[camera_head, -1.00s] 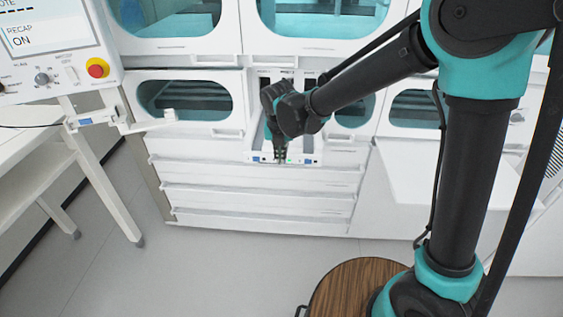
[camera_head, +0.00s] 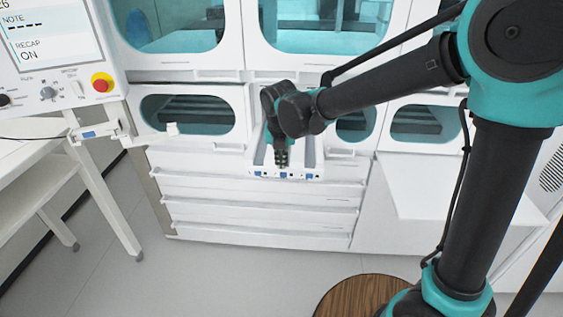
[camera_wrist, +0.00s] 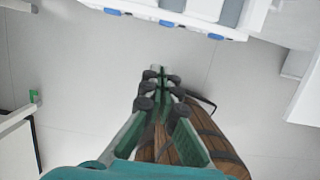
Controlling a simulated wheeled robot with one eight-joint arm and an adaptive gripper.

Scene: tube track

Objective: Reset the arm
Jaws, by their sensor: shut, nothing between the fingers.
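My gripper (camera_head: 281,158) is in front of the white cabinet, pointing down over the front of a white tube track (camera_head: 258,171) that juts out of the middle opening. In the wrist view my gripper (camera_wrist: 160,84) hangs above the grey floor, with its fingers shut and nothing between them. The track's front edge, with blue marks, runs along the top of the wrist view, apart from the fingertips. My arm reaches in from the right in the head view and hides part of the track and opening.
A white cabinet (camera_head: 200,187) with drawers and teal-windowed doors stands ahead. A control panel with a red button (camera_head: 102,82) and a white table (camera_head: 50,160) are on the left. A white sloped ledge (camera_head: 440,190) juts out at right.

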